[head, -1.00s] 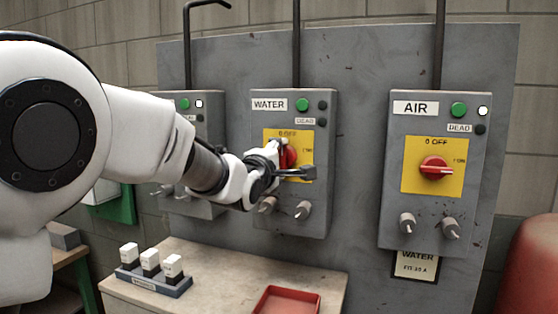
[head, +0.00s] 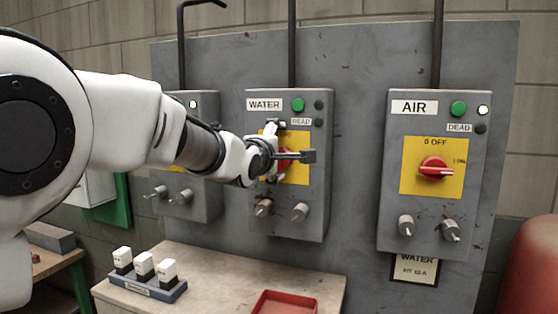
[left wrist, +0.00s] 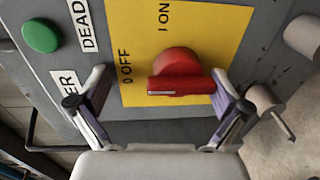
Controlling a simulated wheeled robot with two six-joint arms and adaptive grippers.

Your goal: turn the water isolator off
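The WATER isolator (head: 259,216) is a grey box with a yellow plate and a red rotary knob (head: 284,166), mostly hidden behind my left gripper in the head view. In the left wrist view the red knob (left wrist: 176,74) stands between my fingers, its white-marked end towards "0 OFF". "1 ON" is off to its side. My left gripper (head: 281,152) is at the plate. In the left wrist view the gripper (left wrist: 160,112) is open, fingers either side of the knob, with visible gaps. My right gripper is not in view.
The AIR isolator (head: 396,185) at the right has its knob pointing to ON and a white lamp lit. Another isolator (head: 205,165) is partly behind my left arm. Below are a bench (head: 215,270), a tag rack (head: 141,287) and a red tray (head: 284,300).

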